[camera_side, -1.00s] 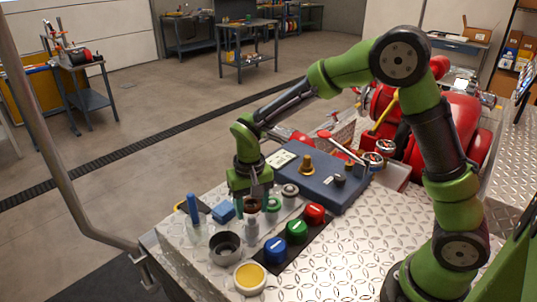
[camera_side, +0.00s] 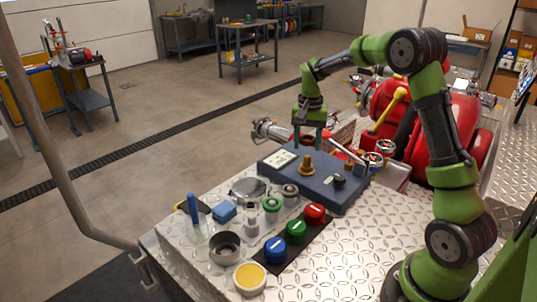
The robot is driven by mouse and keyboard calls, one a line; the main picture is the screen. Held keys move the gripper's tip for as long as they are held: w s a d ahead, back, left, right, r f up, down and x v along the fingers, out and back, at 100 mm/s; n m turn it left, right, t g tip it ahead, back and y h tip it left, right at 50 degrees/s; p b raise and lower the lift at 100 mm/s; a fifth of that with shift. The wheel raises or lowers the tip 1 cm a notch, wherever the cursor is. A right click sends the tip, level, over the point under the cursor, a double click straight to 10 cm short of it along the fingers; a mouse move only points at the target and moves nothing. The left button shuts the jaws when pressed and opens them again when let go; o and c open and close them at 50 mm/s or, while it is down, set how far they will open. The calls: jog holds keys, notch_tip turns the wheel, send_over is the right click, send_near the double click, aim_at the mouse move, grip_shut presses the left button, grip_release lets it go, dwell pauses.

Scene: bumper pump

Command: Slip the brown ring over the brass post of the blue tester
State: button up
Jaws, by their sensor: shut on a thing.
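The blue tester (camera_side: 345,200) lies on the metal deck in the middle of the view, with a meter face at its left and a dark knob at its right. Its brass post (camera_side: 306,166) stands upright on top, with nothing around it. My gripper (camera_side: 308,137) points down above the tester's back part. It is shut on the brown ring (camera_side: 308,141), which hangs between the fingertips. The ring appears above the post and apart from it; how far behind or in front is hard to tell.
A green ring (camera_side: 272,204) and a grey ring (camera_side: 290,190) sit on stands in front of the tester. Blue (camera_side: 275,249), green (camera_side: 296,231) and red (camera_side: 314,213) caps stand on a dark strip. Red machinery (camera_side: 445,140) is close behind at right.

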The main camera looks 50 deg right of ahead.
aim_at(307, 156)
jog(key=shift+d, duration=0.3)
jog(key=shift+f, duration=1.95)
jog(key=shift+f, duration=0.65)
jog(key=shift+f, duration=0.4)
jog(key=shift+f, duration=0.35)
jog(key=shift+f, duration=0.4)
jog(key=shift+s+f, duration=0.1)
jog(key=shift+f, duration=0.35)
dwell(0.5)
jog(key=o, duration=1.2)
jog(key=shift+s+d, duration=0.1)
jog(key=shift+s, duration=0.05)
